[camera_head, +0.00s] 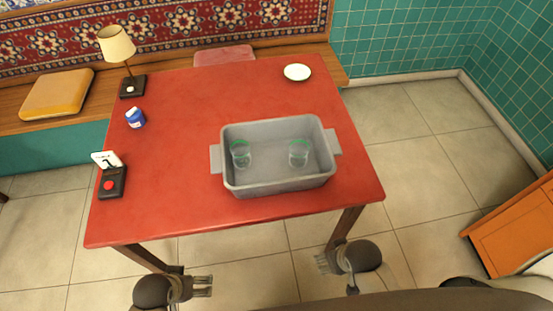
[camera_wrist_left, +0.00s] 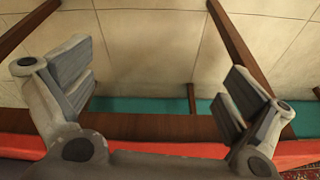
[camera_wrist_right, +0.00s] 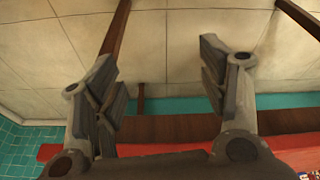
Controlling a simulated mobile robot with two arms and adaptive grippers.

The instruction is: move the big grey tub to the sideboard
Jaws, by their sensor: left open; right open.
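The big grey tub (camera_head: 245,187) sits on the red table (camera_head: 170,170), towards its front right. It has a handle on its left and right ends, and two clear glasses with green rims, (camera_head: 240,153) and (camera_head: 299,152), stand inside it. My left gripper (camera_head: 207,286) is open and empty in front of the table, below its front edge; its spread fingers also show in the left wrist view (camera_wrist_left: 160,80). My right gripper (camera_head: 321,263) is open and empty near the table's front right leg, also seen in the right wrist view (camera_wrist_right: 160,80). Neither touches the tub.
An orange cabinet (camera_head: 515,225), possibly the sideboard, is partly visible at the right edge. The table also holds a lamp (camera_head: 117,45), a blue jar (camera_head: 135,118), a black card stand with a red button (camera_head: 111,183) and a white saucer (camera_head: 297,72). Floor between table and cabinet is clear.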

